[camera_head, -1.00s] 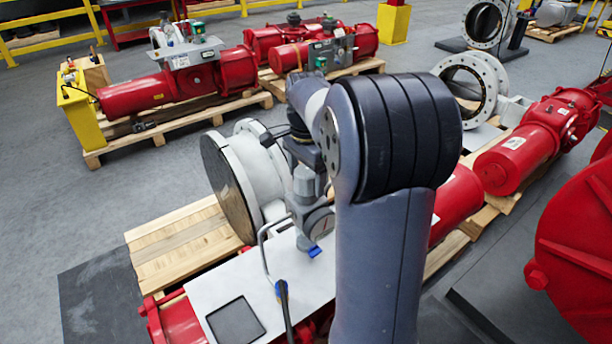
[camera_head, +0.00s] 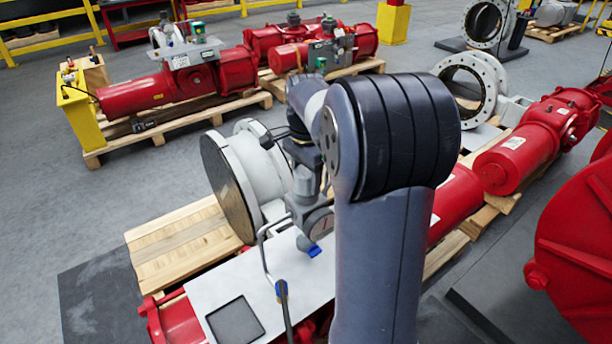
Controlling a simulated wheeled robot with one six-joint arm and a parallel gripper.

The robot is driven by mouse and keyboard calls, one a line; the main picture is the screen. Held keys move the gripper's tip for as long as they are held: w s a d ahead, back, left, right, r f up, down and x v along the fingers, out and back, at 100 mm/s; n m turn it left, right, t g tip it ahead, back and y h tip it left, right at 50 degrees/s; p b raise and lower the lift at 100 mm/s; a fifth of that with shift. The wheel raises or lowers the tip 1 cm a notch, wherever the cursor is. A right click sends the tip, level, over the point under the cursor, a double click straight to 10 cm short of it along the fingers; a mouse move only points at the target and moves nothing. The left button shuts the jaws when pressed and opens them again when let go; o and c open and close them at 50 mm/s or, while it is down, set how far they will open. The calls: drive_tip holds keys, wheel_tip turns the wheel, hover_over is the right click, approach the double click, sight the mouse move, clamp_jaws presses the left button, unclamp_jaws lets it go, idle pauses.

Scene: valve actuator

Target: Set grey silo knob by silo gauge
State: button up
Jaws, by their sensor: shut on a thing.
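The silo gauge (camera_head: 319,222) is a round dial on the grey valve assembly above the white panel, partly hidden by my upper arm. The grey silo knob is small and hard to make out; it sits at the grey fitting just above and left of the gauge, mostly covered by my gripper. My gripper (camera_head: 303,196) points down at this fitting from above and is shut on what appears to be the knob. Its fingertips are small and partly hidden. I cannot read the gauge's needle.
A large white flanged valve (camera_head: 257,165) stands close left of my gripper. The white panel (camera_head: 262,285) with a bent grey pipe lies below it. Red actuators (camera_head: 513,160) on pallets stand to the right.

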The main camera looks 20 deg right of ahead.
sight(306, 170)
drive_tip(key=n+p, duration=0.1)
drive_tip(key=n, duration=0.2)
drive_tip(key=shift+r+n+p, duration=0.1)
drive_tip(key=shift+n+p, duration=0.7)
drive_tip(key=shift+n, duration=1.4)
drive_tip(key=o, duration=1)
wheel_tip(306, 170, up, 11)
drive_tip(key=shift+f, duration=0.15)
